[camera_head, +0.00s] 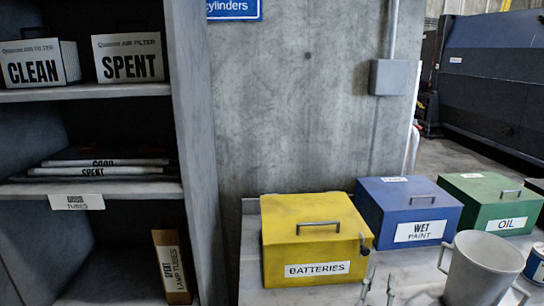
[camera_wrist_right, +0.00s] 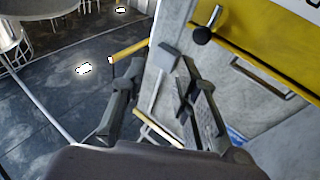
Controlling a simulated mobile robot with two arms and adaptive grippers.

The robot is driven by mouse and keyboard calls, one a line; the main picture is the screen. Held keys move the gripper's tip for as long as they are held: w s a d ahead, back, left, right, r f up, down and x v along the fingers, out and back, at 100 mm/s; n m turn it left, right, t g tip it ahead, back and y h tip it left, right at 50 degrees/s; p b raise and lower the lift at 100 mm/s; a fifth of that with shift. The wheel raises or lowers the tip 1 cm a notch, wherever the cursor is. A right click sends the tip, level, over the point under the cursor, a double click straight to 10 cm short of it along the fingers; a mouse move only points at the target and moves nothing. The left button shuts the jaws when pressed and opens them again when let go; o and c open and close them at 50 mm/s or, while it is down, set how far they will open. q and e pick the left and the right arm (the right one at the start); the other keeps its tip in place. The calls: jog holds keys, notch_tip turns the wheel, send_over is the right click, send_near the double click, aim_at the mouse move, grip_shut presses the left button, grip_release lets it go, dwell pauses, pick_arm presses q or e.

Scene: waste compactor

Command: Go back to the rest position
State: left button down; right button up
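My right gripper (camera_head: 379,287) shows at the bottom of the head view, with only its thin fingertips visible in front of the yellow BATTERIES box (camera_head: 316,240). In the right wrist view my right gripper (camera_wrist_right: 160,75) has its two dark fingers apart, with nothing visibly clamped between them. The yellow box, with its handle and black knob, also shows at the upper right of the wrist view (camera_wrist_right: 270,40); the fingers appear apart from it. The box lid is shut. My left gripper is in neither view.
A blue WET PAINT box (camera_head: 408,208), a green OIL box (camera_head: 490,200) and a grey mug-like container (camera_head: 480,272) stand on the bench. A shelf (camera_head: 110,92) with CLEAN and SPENT filter boxes is at left. A concrete wall (camera_head: 290,110) stands behind. Open floor shows at upper right.

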jog(key=s+a+f+n+y, duration=0.1)
jog(key=s+a+n+y, duration=0.4)
jog(key=a+n+y, duration=0.55)
jog(key=s+a+f+g+y, duration=0.5)
jog(key=s+f+g, duration=0.2)
jog(key=s+f, duration=0.25)
jog(key=s+d+f+m+g+h, duration=0.1)
jog(key=s+d+f+g+h, duration=0.2)
jog(key=s, duration=0.4)
jog(key=s+d+f+m+g+h, duration=0.1)
jog(key=s+d+g, duration=0.1)
jog(key=s+d, duration=0.3)
jog(key=s+d+f+m+g+h, duration=0.1)
jog(key=s+d+f+g+h, duration=0.15)
jog(key=s, duration=0.55)
notch_tip(320, 180, down, 26)
jog(key=s+g+y, duration=0.1)
jog(key=g, duration=0.1)
jog(key=s+d+f, duration=0.2)
jog(key=s+f, duration=1.4)
jog(key=s, duration=0.1)
jog(key=shift+d+f+g, duration=0.2)
jog(key=shift+d+g, duration=0.1)
jog(key=shift+g, duration=0.15)
